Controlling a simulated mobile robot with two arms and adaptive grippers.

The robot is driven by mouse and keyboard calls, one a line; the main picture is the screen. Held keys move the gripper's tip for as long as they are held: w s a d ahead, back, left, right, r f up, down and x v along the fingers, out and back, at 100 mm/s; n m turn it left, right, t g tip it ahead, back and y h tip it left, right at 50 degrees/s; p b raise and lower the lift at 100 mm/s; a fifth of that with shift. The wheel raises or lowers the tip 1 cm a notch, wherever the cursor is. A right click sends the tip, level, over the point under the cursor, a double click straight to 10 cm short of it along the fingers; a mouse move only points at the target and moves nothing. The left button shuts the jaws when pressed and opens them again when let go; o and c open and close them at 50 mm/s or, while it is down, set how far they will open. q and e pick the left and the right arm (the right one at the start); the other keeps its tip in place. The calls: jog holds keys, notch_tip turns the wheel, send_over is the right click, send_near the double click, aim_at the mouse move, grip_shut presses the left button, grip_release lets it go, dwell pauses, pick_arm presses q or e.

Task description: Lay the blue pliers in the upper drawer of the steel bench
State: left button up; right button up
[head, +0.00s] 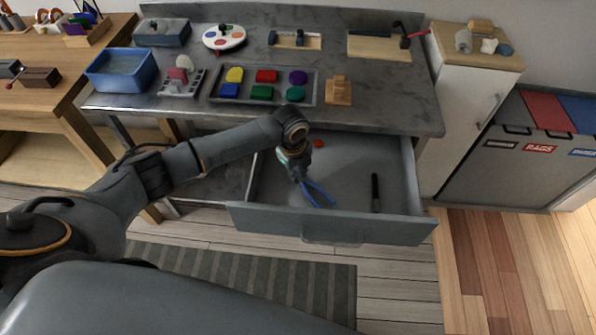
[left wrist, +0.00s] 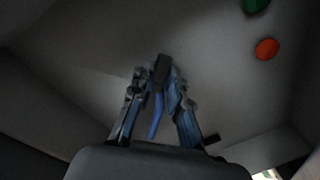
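The blue pliers (head: 318,193) are inside the pulled-out upper drawer (head: 330,222) of the steel bench (head: 390,103). My left gripper (head: 298,178) points down into the drawer at the pliers' head, and the blue handles stick out toward the drawer front. In the left wrist view, the gripper fingers (left wrist: 157,78) stand on either side of the pliers' dark head, and a blue handle (left wrist: 155,118) shows between them. I cannot tell whether the fingers press on the pliers or whether the pliers rest on the drawer floor. My right gripper is out of view.
A dark marker-like rod (head: 376,193) lies at the drawer's right. A red disc (head: 319,143) lies toward its back; the left wrist view also shows a green one (left wrist: 257,4). The benchtop holds a blue bin (head: 122,70) and a tray (head: 215,98) of coloured blocks. A white cabinet (head: 462,110) stands right.

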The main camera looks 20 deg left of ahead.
pick_arm(q)
jog(key=o, duration=0.5)
jog(key=shift+c, duration=0.2)
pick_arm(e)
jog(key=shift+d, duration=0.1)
pick_arm(q)
notch_tip(320, 180, up, 12)
jog(key=s, duration=0.1)
jog(key=shift+s+a, duration=0.15)
jog(key=shift+a, duration=0.1)
dwell(0.3)
